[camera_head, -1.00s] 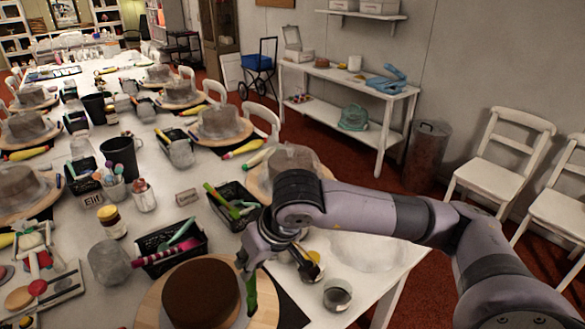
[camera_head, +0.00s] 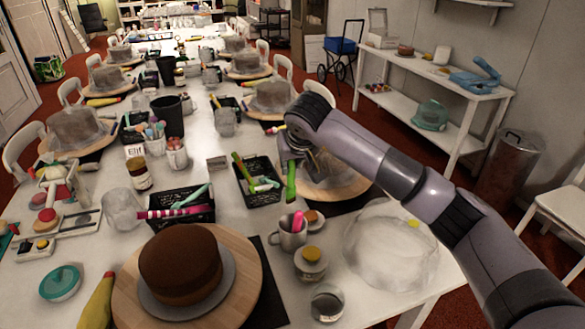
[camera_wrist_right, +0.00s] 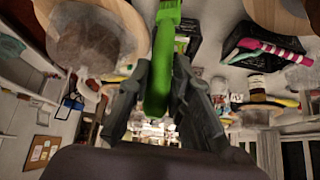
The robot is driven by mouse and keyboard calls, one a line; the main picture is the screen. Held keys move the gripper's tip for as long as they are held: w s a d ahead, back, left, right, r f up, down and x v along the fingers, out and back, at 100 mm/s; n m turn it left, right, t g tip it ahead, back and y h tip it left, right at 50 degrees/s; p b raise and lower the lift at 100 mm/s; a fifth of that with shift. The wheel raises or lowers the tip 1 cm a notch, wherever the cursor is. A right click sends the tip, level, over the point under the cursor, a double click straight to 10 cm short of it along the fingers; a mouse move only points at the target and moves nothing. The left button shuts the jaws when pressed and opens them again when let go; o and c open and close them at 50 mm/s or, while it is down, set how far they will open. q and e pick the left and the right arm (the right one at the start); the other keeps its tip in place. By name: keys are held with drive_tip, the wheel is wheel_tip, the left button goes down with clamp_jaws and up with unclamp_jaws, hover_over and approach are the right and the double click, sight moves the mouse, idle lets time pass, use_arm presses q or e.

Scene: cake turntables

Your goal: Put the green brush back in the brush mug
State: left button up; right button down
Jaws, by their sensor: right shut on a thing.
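My right gripper (camera_head: 291,160) is shut on the green brush (camera_head: 291,184), which hangs upright below the fingers. The right wrist view shows the green brush (camera_wrist_right: 161,65) between both fingers of my right gripper (camera_wrist_right: 160,85). A grey mug (camera_head: 287,236) with a pink-handled brush (camera_head: 298,222) in it stands on the table, nearer the camera and below the held brush in the picture. The held brush is apart from the mug and in the air. My left gripper is not in view.
A black basket (camera_head: 254,184) with green tools stands left of the gripper. A chocolate cake (camera_head: 180,264) on a turntable (camera_head: 262,262) is front left.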

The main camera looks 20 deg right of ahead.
sight(293, 181)
drive_tip(key=shift+d+f, duration=0.15)
drive_tip(key=shift+f, duration=0.2)
drive_tip(key=shift+f+b, duration=0.9)
drive_tip(key=shift+f, duration=0.25)
drive_tip(key=shift+f+b, duration=0.8)
drive_tip(key=shift+f, duration=0.55)
use_arm(q)
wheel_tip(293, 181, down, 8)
drive_tip(key=b, duration=0.4)
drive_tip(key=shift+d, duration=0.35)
use_arm(e)
drive_tip(key=shift+f, duration=3.15)
use_arm(q)
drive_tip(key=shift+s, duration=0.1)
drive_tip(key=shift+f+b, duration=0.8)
drive_tip(key=shift+b, duration=0.25)
use_arm(e)
wheel_tip(293, 181, down, 2)
drive_tip(key=shift+f, duration=0.25)
drive_tip(key=c, duration=1.4)
unclamp_jaws()
